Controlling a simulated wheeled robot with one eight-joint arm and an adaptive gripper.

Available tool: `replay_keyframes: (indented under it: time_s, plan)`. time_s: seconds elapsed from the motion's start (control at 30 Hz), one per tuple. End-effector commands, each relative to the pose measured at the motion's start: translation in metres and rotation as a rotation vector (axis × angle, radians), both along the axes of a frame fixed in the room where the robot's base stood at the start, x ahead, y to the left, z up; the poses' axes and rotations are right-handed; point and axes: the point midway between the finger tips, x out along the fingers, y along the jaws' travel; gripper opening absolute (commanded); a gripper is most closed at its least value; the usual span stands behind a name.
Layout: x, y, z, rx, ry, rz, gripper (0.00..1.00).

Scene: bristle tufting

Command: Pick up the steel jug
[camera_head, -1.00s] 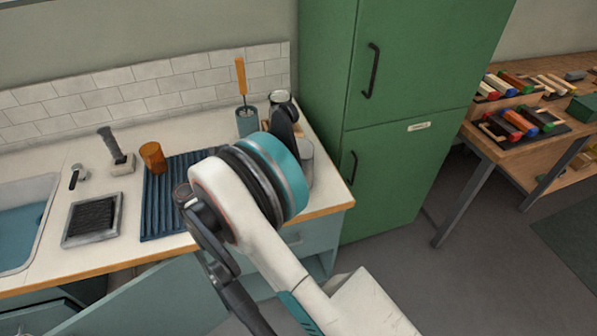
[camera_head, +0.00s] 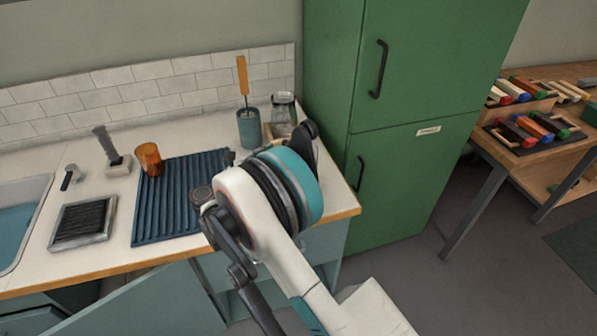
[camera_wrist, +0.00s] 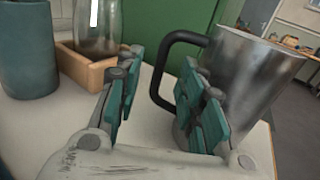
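The steel jug (camera_wrist: 245,75) stands upright at the right of the wrist view, with its black handle (camera_wrist: 160,72) facing left. My gripper (camera_wrist: 165,100) is open, its teal-padded fingers apart. The handle shows in the gap between the fingers, and the right finger overlaps the jug's body in the picture. I cannot tell whether it touches. In the head view my arm hides most or all of the jug.
A teal pot (camera_head: 249,128) with an orange-handled tool and a glass vessel (camera_head: 283,108) in a wooden holder (camera_wrist: 85,68) stand behind the gripper. A ribbed blue mat (camera_head: 165,205), an orange cup (camera_head: 149,159) and a sink lie left. A green fridge (camera_head: 400,150) stands right.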

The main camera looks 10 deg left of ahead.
Motion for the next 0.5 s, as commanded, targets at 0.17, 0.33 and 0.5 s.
replay_keyframes:
  time_s: [0.17, 0.33, 0.5]
  plan:
    - [0.016, -0.010, -0.001, 0.000, 0.000, -0.004, 0.36]
    - [0.038, -0.021, 0.000, 0.000, 0.000, -0.004, 0.36]
    - [0.045, -0.024, 0.003, 0.000, 0.000, 0.000, 0.36]
